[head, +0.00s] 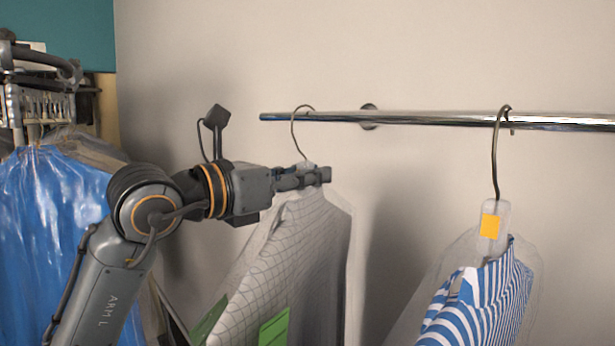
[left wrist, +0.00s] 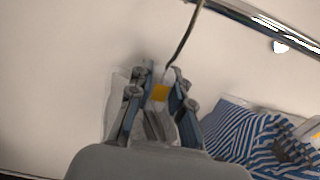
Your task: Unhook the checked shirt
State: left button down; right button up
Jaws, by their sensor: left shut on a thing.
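The checked shirt (head: 262,262), white with a thin dark grid, hangs under a clear cover at the left end of the rail. Its wire hook (head: 293,128) curves over the rail near the free end; whether it touches the rail is not clear. My left gripper (head: 312,177) is shut on the neck of the shirt's hanger, just below the hook. In the left wrist view, the hanger neck with an orange-yellow tag (left wrist: 159,92) sits between the fingers (left wrist: 162,84), and the hook wire runs up out of frame. My right gripper is not in view.
The chrome rail (head: 440,121) ends freely at the left and has a wall mount (head: 369,117) behind it. A blue-and-white striped shirt (head: 478,305) hangs to the right, with a gap between. Blue-covered garments (head: 45,220) hang at the far left. The wall stands close behind.

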pick_arm(q)
jog(key=shift+r+p, duration=0.65)
jog(key=shift+r, duration=0.9)
jog(key=shift+s+a, duration=0.1)
jog(key=shift+s+a+f+b, duration=0.1)
jog(key=shift+s+a+b, duration=0.15)
jog(key=shift+a+b, duration=0.1)
jog(key=shift+b+v, duration=0.85)
jog(key=shift+v, duration=0.95)
jog(key=shift+b+v, duration=0.4)
jog(key=shift+v, duration=0.8)
